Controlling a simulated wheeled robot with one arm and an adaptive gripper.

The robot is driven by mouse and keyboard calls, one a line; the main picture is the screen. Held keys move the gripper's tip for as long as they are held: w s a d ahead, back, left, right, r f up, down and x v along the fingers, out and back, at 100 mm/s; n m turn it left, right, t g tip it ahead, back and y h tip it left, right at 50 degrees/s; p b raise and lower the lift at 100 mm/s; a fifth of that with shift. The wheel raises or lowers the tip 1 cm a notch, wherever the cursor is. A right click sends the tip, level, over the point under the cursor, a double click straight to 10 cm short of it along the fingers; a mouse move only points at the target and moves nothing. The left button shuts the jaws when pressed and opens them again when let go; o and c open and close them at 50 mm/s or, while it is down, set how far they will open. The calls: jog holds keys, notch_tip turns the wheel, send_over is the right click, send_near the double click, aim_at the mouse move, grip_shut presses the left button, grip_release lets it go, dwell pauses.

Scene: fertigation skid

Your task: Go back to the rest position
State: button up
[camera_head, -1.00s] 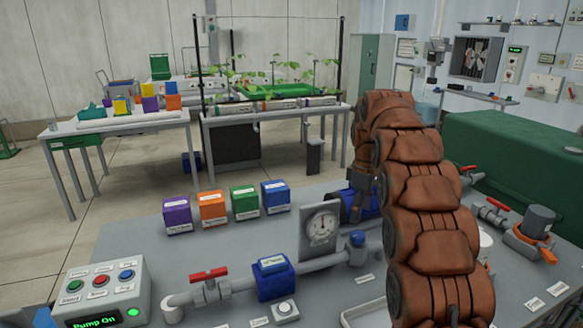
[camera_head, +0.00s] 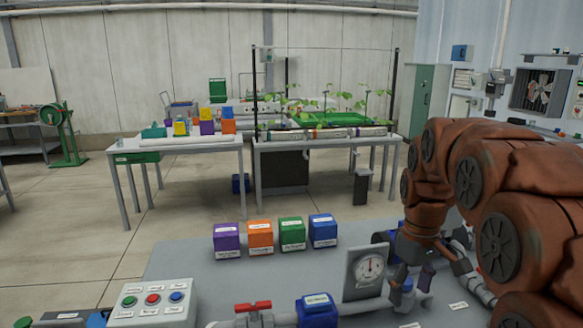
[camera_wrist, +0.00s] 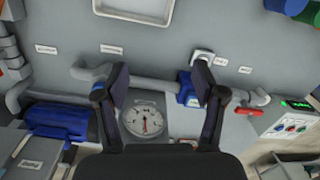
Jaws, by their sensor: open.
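My gripper (camera_wrist: 163,85) is open and empty above the skid bench, its two dark fingers spread apart in the wrist view. In the head view my gripper (camera_head: 415,278) points down beside the pressure gauge (camera_head: 371,265), partly hidden by the pipework and my orange-brown arm. In the wrist view the round gauge face (camera_wrist: 144,119) lies below and between the fingers. The grey pipe (camera_wrist: 150,82) runs across behind them. I cannot tell the exact height of the fingers above the pipe.
Purple (camera_head: 226,238), orange (camera_head: 260,236), green (camera_head: 292,232) and blue (camera_head: 323,229) boxes stand on the bench. A red-handled valve (camera_head: 253,307), a blue meter (camera_head: 317,310) and a button box (camera_head: 152,301) are nearer. A plant table (camera_head: 330,148) stands behind, with open floor between.

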jog(key=s+a+f+m+p, duration=0.2)
jog(key=s, duration=1.1)
jog(key=s+a+f+m+g+p, duration=0.1)
jog(key=s+a+f+m+p, duration=0.1)
jog(key=s, duration=1.2)
jog(key=shift+s+a+m, duration=0.3)
jog(key=shift+a+m, duration=0.2)
jog(key=shift+a, duration=0.1)
dwell(0.4)
